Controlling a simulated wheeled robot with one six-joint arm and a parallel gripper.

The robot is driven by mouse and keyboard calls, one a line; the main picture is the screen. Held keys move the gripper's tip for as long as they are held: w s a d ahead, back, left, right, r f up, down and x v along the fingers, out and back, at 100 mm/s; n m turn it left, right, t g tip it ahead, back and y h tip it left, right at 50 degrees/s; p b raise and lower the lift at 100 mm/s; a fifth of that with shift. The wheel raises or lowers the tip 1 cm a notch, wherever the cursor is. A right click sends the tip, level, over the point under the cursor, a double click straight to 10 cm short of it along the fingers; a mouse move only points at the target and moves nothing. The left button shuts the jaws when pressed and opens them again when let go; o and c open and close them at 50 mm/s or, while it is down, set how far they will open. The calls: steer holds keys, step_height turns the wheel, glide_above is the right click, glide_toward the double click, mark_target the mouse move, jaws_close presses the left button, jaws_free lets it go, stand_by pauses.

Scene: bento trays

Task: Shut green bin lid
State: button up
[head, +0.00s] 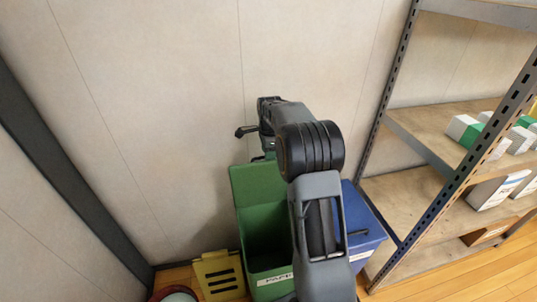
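The green bin (247,262) stands on the floor by the wall, with a white label reading PAPER on its front. Its green lid (255,188) is up, standing roughly upright at the back of the bin, and the dark inside shows. My arm reaches over the bin's right side and hides part of it. My gripper (250,133) is above the top edge of the lid, near the wall. One dark finger points left; the other is mostly hidden, so its opening does not show. I cannot tell whether it touches the lid.
A blue bin (366,232) with a label stands right of the green bin, partly behind my arm. A yellow slotted object (218,277) is on the left. A round dark-and-red object (175,294) is at the bottom edge. A metal shelf (415,195) with boxes stands at right.

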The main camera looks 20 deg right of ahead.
steer(key=shift+f, duration=0.4)
jaws_close()
stand_by(0.4)
